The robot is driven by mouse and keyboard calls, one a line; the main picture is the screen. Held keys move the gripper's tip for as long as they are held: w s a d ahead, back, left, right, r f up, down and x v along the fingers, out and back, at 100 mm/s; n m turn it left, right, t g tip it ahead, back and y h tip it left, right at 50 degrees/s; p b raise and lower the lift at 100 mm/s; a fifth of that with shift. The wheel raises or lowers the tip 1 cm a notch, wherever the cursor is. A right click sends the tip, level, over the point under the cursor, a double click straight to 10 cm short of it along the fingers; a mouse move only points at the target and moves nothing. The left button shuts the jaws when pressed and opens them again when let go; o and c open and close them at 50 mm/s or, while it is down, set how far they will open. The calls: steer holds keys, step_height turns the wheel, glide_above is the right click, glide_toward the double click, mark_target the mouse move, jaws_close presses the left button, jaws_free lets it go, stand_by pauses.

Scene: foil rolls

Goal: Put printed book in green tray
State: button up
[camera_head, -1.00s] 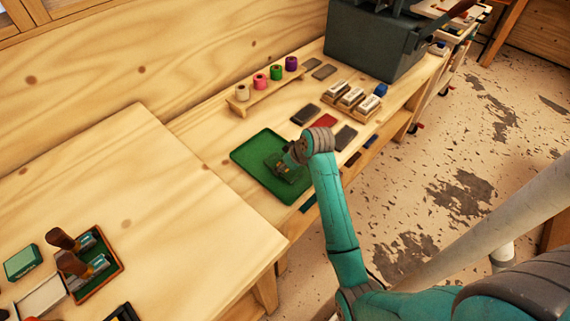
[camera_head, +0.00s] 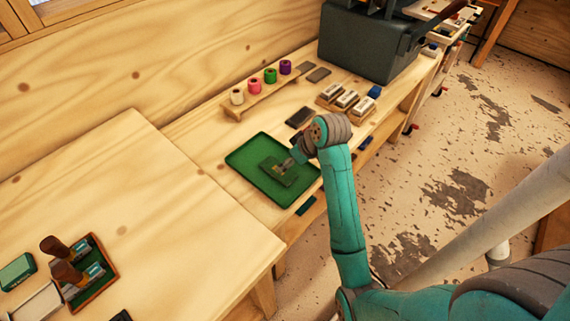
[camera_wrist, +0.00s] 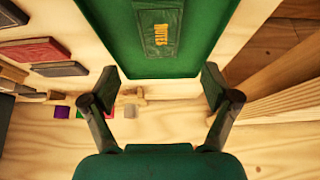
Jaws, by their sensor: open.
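The printed book (camera_head: 270,167) is dark green and lies flat in the green tray (camera_head: 247,151), on its floor. In the head view my gripper (camera_head: 289,167) is small, over the tray's right half, and partly hides the book.
A rack (camera_head: 262,94) with several coloured rolls stands behind the tray. A dark flat block (camera_head: 300,117), white-topped boxes (camera_head: 346,99) and a grey toolbox (camera_head: 365,48) lie further right. A higher table (camera_head: 125,200) with a tool tray is at left.

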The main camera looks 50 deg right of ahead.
steer(key=shift+v, duration=1.55)
steer(key=shift+s, duration=0.1)
